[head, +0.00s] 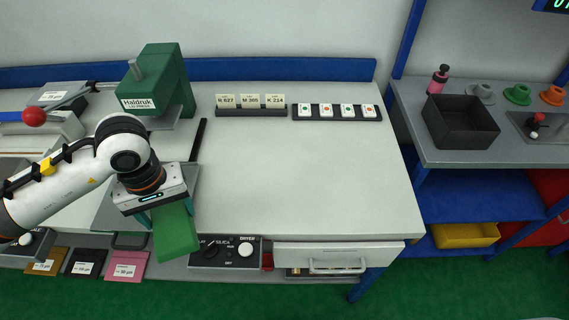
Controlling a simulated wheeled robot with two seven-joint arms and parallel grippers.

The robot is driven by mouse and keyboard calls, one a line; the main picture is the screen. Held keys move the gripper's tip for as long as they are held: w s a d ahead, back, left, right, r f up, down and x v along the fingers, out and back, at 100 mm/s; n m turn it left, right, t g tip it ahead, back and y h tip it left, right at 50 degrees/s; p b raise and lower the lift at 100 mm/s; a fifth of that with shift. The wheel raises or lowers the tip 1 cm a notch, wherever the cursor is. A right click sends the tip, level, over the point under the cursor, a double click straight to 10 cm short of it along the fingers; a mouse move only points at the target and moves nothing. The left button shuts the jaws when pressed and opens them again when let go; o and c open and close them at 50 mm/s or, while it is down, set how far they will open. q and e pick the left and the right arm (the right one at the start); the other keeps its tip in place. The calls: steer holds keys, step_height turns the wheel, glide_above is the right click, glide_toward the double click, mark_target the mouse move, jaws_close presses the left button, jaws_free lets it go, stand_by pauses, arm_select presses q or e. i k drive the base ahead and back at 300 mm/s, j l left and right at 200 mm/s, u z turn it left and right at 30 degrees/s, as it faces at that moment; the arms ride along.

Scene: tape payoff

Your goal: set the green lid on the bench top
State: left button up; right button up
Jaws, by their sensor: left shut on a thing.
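The green lid (176,234) is a flat green rectangular piece at the front left of the head view. My left gripper (167,212) is shut on it, with the teal fingers at its two sides near the upper end. The lid appears over the bench's front edge, and its near end overlaps the lower ledge in the picture. I cannot tell how high it is held. The pale bench top (300,170) is broad and mostly bare to the right of the gripper. My right gripper is not in view.
A green Haldruk press (168,75) stands at the back left. Label holders (250,112) and a rack of tiles (337,113) line the back. A grey plate lies under my left gripper. A dryer control box (225,252) and a drawer (337,257) sit below the front edge.

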mark_target(368, 169)
steer(key=z, duration=1.3)
steer(key=j+z, duration=0.6)
steer(key=z, duration=0.15)
steer(key=k+j+z, duration=0.1)
steer(key=j+z, duration=0.25)
steer(key=l, duration=0.1)
